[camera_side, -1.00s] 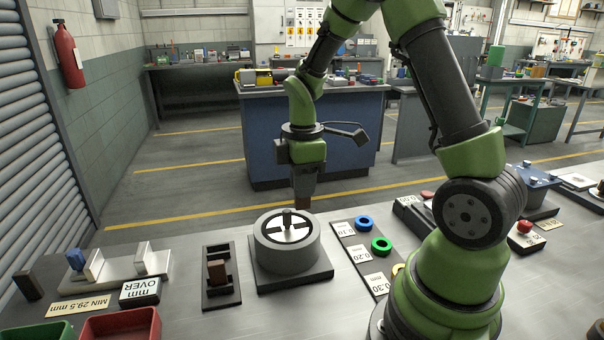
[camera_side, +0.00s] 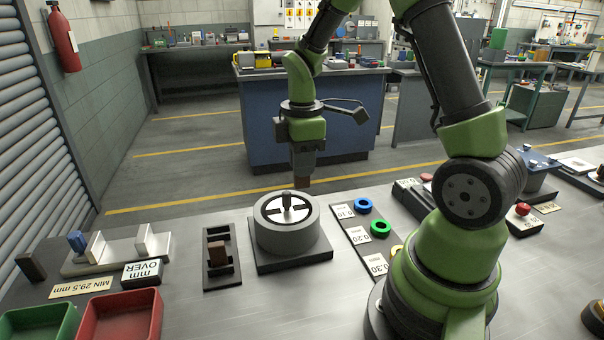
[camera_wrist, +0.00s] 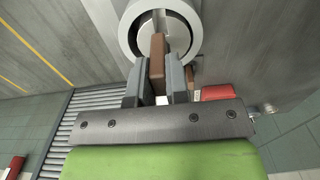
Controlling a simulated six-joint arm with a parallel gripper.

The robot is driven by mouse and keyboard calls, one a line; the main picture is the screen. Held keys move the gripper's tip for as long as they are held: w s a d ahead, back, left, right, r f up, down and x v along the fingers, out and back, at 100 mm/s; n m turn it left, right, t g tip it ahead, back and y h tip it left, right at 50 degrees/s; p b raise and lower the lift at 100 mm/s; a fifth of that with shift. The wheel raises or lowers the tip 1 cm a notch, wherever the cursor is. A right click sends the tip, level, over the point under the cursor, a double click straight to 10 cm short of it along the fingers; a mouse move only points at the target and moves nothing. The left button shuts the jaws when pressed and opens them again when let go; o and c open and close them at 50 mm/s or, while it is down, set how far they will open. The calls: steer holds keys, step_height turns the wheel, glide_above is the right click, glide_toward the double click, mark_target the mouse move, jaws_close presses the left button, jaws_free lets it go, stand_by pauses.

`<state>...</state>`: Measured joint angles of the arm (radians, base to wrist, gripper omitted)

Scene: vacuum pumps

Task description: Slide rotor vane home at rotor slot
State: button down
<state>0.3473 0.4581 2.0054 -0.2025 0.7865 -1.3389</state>
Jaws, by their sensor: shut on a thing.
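The pump (camera_side: 287,238) is a grey cylinder on a dark square base. Its white-faced rotor (camera_side: 274,209) has dark crossing slots and a dark central post. My gripper (camera_side: 302,166) is above and behind the pump in the side view, pointing down. In the wrist view its two grey fingers (camera_wrist: 157,78) are shut on a brown rotor vane (camera_wrist: 157,52). The vane's far end overlaps the rotor face in that view. In the side view the vane (camera_side: 302,182) appears apart from the rotor; the exact gap cannot be told.
Another brown block (camera_side: 217,252) stands in a dark holder (camera_side: 222,280) left of the pump. Blue (camera_side: 363,206) and green (camera_side: 380,228) rings lie to its right. A gauge fixture (camera_side: 115,262), a red bin (camera_side: 120,318) and a green bin (camera_side: 38,322) are at left.

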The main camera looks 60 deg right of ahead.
mark_target(302, 187)
steer(key=shift+r, duration=0.9)
step_height(302, 187, down, 6)
steer(key=shift+r, duration=0.15)
steer(key=shift+f, duration=1.85)
steer(key=c, duration=1)
jaws_free()
steer(key=shift+c, duration=0.2)
steer(key=shift+r, duration=0.1)
